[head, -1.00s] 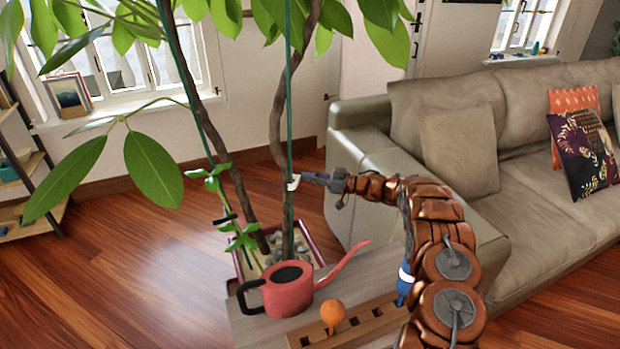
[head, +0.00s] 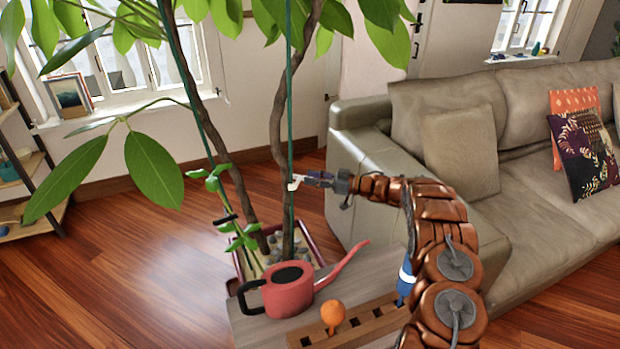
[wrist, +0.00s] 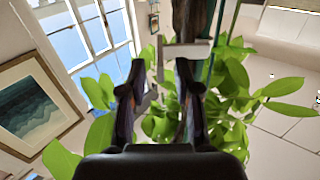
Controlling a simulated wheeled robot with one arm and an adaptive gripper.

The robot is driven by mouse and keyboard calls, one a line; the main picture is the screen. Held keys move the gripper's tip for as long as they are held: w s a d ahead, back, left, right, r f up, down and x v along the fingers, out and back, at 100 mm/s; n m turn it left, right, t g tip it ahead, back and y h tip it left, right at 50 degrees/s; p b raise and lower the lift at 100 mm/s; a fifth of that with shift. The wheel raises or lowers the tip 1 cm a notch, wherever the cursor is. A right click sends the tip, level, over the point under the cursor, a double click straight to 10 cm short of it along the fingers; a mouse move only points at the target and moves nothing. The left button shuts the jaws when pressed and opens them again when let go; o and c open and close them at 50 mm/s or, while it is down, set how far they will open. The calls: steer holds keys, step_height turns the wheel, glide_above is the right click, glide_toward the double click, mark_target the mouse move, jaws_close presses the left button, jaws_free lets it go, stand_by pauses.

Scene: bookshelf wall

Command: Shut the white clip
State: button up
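The white clip (head: 294,184) is at the green stake and brown trunk of the tall plant, above the red watering can. In the wrist view the white clip (wrist: 188,50) shows as a pale bar across the trunk and stake, with a thin greyish part hanging at its left. I cannot tell how far its jaws stand apart. My gripper (head: 308,179) points left at the clip, with its tips close beside it. In the wrist view my gripper (wrist: 158,80) has its two dark fingers apart, just short of the bar. Whether a finger touches the clip is unclear.
The red watering can (head: 288,291) stands on a small table (head: 250,330) below, beside a wooden rack (head: 362,323) with an orange-knobbed tool (head: 332,312). A black clip (head: 226,219) is on the thinner green stem. The sofa (head: 365,150) is close behind my arm. Leaves hang around the trunks.

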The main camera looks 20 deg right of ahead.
steer(key=v, duration=1)
steer(key=shift+s+d, duration=0.25)
steer(key=shift+d, duration=0.05)
